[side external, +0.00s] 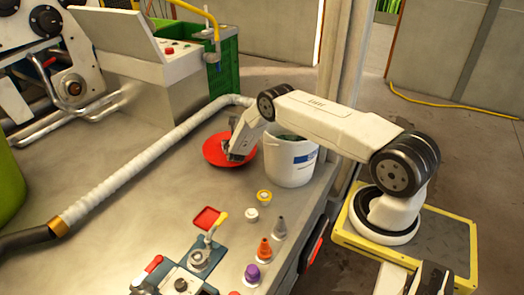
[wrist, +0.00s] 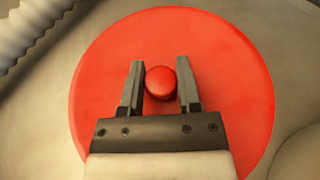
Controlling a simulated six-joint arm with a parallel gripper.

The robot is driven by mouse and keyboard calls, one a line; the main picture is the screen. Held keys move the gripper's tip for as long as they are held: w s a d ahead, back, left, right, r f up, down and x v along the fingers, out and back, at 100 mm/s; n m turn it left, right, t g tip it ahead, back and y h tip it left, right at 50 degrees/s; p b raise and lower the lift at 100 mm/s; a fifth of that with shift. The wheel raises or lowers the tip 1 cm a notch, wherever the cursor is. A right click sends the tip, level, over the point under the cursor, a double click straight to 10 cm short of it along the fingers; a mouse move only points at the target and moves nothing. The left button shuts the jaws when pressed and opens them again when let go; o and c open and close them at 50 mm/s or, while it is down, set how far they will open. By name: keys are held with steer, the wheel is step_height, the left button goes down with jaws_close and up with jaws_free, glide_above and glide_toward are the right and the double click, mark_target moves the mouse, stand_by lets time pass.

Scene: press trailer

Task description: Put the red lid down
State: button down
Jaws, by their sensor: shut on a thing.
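The red lid (side external: 213,151) is a flat round disc beside the white bucket in the side external view. The lid (wrist: 110,60) fills most of the wrist view, with a round red knob (wrist: 160,83) at its middle. My gripper (side external: 230,150) is over the lid, and its fingers (wrist: 160,88) stand on both sides of the knob, shut on it. The lid looks level and close to the bench top; I cannot tell whether it touches. The white bucket (side external: 290,165) stands to the right of the lid, its top partly hidden by my arm.
A white ribbed hose (side external: 135,165) runs across the metal bench behind and left of the lid. Small caps and cones (side external: 264,249) stand toward the front, near a lever device (side external: 200,258). A control box (side external: 170,70) and green crate (side external: 222,70) are at the back.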

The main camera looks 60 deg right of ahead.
mark_target(235, 164)
steer(key=shift+f, duration=0.15)
steer(key=shift+f, duration=1.9)
steer(key=shift+f, duration=0.2)
steer(key=shift+c, duration=1.6)
jaws_free()
steer(key=shift+r, duration=0.25)
steer(key=shift+v, duration=5.95)
steer(key=shift+f, duration=0.15)
steer(key=shift+s, duration=0.1)
